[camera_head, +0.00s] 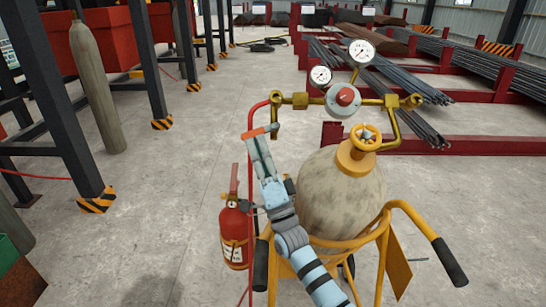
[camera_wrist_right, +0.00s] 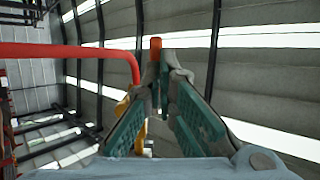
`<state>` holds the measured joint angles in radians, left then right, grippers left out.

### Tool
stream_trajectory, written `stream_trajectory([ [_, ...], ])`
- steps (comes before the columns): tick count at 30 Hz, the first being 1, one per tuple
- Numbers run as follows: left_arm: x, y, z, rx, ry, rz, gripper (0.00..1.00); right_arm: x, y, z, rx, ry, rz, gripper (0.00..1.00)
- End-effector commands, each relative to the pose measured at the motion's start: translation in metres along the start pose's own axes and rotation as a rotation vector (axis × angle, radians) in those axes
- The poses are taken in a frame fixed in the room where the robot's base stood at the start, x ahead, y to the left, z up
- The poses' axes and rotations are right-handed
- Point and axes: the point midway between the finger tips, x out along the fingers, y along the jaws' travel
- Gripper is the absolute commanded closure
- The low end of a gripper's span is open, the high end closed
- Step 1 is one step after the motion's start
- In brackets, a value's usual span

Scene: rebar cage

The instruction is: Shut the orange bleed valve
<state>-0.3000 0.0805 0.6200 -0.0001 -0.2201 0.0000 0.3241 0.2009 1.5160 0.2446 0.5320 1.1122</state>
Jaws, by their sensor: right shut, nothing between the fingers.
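The orange bleed valve shows as a short orange lever (camera_head: 262,131) on the brass pipework, at the left end of the regulator. It lies nearly level, its right end slightly higher. My right gripper (camera_head: 256,140) points up at it from below, its tips at the lever's middle. In the right wrist view the gripper (camera_wrist_right: 168,74) is shut with nothing held, and the orange lever (camera_wrist_right: 155,44) stands up beside its fingertips. Whether they touch, I cannot tell. The fingertips hide part of the lever. My left gripper is not in view.
A red hose (camera_head: 250,170) runs down close to my right gripper. The gas cylinder (camera_head: 340,192) with its yellow handwheel (camera_head: 364,138) stands in a yellow trolley (camera_head: 384,262). Two gauges (camera_head: 361,50) rise above. A fire extinguisher (camera_head: 234,235) is at the left.

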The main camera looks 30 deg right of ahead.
Motion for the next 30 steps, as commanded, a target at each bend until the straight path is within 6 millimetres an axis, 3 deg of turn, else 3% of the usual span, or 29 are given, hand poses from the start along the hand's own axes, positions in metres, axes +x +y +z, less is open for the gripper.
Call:
stream_trajectory([
  [15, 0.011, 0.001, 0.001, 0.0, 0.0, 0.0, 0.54, 0.016, 0.0, 0.009, 0.002, -0.003, -0.001, 1.0],
  [30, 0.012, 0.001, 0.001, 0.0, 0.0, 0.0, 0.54, 0.017, 0.0, 0.009, 0.002, -0.003, 0.0, 1.0],
])
